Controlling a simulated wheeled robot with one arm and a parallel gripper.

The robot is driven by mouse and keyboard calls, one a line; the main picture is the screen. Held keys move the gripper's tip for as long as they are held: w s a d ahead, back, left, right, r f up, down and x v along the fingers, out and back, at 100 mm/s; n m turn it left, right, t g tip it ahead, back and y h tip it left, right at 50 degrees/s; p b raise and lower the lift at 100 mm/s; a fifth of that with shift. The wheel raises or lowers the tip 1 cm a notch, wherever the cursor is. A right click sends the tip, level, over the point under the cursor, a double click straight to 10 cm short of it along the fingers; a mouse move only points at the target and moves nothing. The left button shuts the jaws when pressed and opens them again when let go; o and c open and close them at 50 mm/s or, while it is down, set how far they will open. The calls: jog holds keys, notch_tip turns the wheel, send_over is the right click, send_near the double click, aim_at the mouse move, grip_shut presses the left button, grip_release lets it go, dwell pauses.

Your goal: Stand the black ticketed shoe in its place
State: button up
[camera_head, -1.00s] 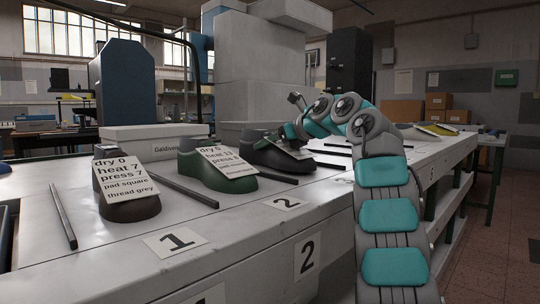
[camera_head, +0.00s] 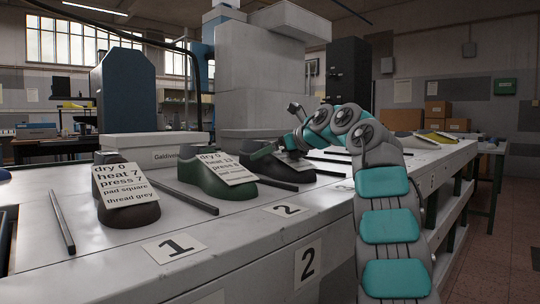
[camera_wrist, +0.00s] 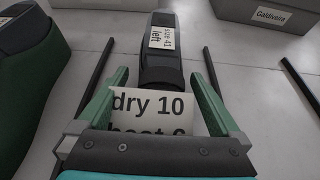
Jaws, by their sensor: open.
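The black shoe (camera_head: 283,172) stands on the long grey bench, right of the green shoe (camera_head: 200,178). In the wrist view the black shoe (camera_wrist: 160,65) carries a small white label reading "left" and a larger white ticket (camera_wrist: 150,108) reading "dry 10", its lower part cut off by my gripper's body. My gripper (camera_wrist: 160,76) is open, with one green finger on each side of the shoe and ticket. I cannot tell whether the fingers touch the shoe. In the head view my arm partly hides the shoe and its ticket.
Dark rods (camera_head: 182,192) lie between the bench places, one (camera_wrist: 213,85) close to the right finger. A dark brown ticketed shoe (camera_head: 128,214) stands by card 1 (camera_head: 174,246). A grey box labelled "Galdiveira" (camera_head: 150,143) stands behind. Card 2 (camera_head: 286,210) lies near the bench's front edge.

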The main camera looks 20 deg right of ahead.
jog(key=v, duration=1.2)
jog(key=shift+b, duration=0.3)
notch_tip(320, 180, up, 5)
jog(key=p, duration=0.4)
jog(key=shift+f+p, duration=0.25)
jog(key=shift+p, duration=0.05)
jog(key=s+d+b, duration=0.1)
jog(key=s+d, duration=0.2)
jog(key=s, duration=0.7)
jog(key=s+d+b, duration=0.2)
jog(key=s+d, duration=0.2)
jog(key=s, duration=0.6)
jog(key=shift+s+d, duration=0.3)
jog(key=shift+s, duration=0.05)
